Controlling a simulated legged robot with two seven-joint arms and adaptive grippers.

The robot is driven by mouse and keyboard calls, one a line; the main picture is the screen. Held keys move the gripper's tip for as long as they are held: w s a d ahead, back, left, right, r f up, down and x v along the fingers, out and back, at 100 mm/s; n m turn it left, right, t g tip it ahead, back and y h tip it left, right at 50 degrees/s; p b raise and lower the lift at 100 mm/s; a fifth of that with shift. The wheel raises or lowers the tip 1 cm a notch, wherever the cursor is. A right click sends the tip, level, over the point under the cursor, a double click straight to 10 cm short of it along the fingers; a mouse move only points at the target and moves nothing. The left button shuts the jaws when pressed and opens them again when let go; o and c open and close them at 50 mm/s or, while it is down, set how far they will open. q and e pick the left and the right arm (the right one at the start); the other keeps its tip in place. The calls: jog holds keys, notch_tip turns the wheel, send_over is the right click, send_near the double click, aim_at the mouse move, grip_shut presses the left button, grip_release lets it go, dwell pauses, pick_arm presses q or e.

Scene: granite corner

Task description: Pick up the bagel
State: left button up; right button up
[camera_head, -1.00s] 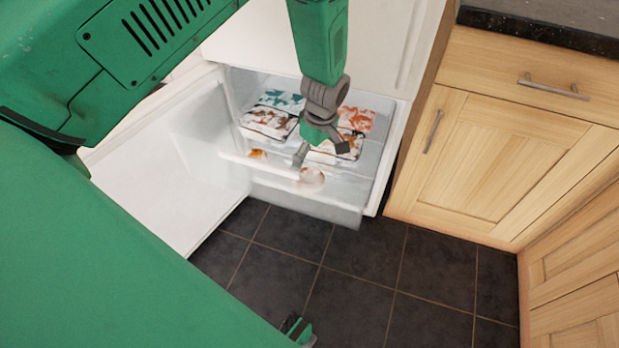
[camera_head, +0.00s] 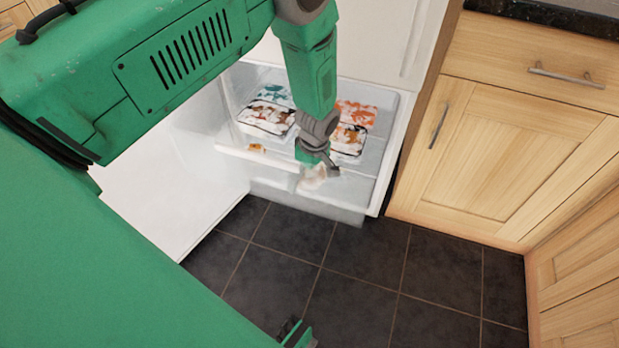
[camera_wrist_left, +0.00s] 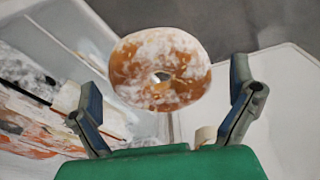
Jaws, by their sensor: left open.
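The bagel (camera_wrist_left: 160,58) is round, orange-brown with white frosty patches and a small centre hole. In the left wrist view it lies ahead of and between the two spread fingers, with no finger seen touching it. My left gripper (camera_head: 320,170) is open and points down at the bagel from just above.
The open drawer (camera_head: 352,195) holds frosty packages at the back left (camera_head: 266,118) and back right (camera_head: 349,138). A small orange-brown item (camera_head: 257,147) lies at its front left. The white door (camera_head: 180,185) stands open on the left; wooden cabinets (camera_head: 500,165) flank the right.

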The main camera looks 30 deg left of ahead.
pick_arm(q)
jog(key=c, duration=0.7)
jog(key=shift+r, duration=0.1)
notch_tip(320, 180, up, 24)
jog(key=p, duration=1.3)
jog(key=s+d+r+m+b, duration=0.1)
jog(key=s+d+m, duration=0.2)
jog(key=s+m, duration=0.1)
jog(key=s+d+r+m+h+b, duration=0.1)
jog(key=s+d+m, duration=0.1)
jog(key=s+m, duration=0.2)
jog(key=s+d+r+m+t+b, duration=0.1)
jog(key=s+d+r+m, duration=0.1)
jog(key=m, duration=0.6)
jog(key=shift+s+d, duration=0.8)
jog(key=shift+s, duration=0.3)
